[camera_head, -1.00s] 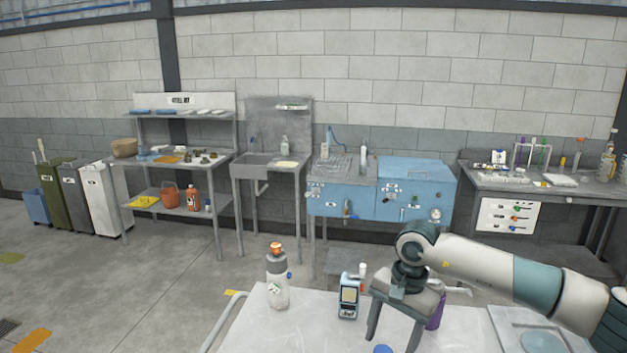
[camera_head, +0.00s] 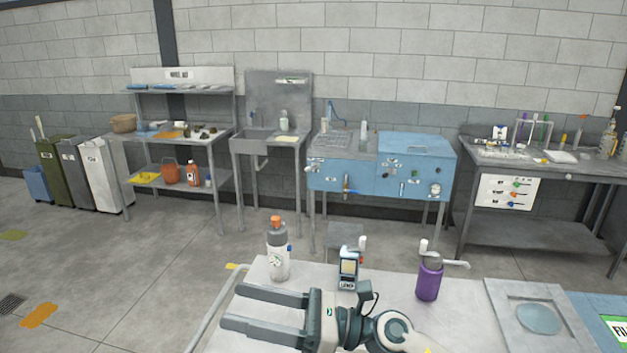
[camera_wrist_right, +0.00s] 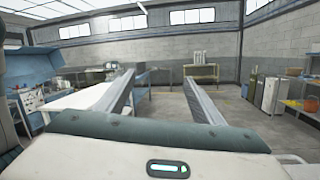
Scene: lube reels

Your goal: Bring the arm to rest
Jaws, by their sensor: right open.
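My right gripper (camera_head: 232,307) is low at the front of the head view, over the near part of the white table (camera_head: 390,295). Its two grey fingers point left and stand apart, with nothing between them. The right wrist view also shows the two fingers (camera_wrist_right: 165,82) spread and empty, with open room ahead. My right arm comes in from the bottom of the head view. My left gripper is not in view.
On the table stand a grey-white bottle with an orange cap (camera_head: 278,252), a handheld meter (camera_head: 348,268) and a purple bottle (camera_head: 429,279). A tray with a round disc (camera_head: 540,317) is at right. Benches line the back wall.

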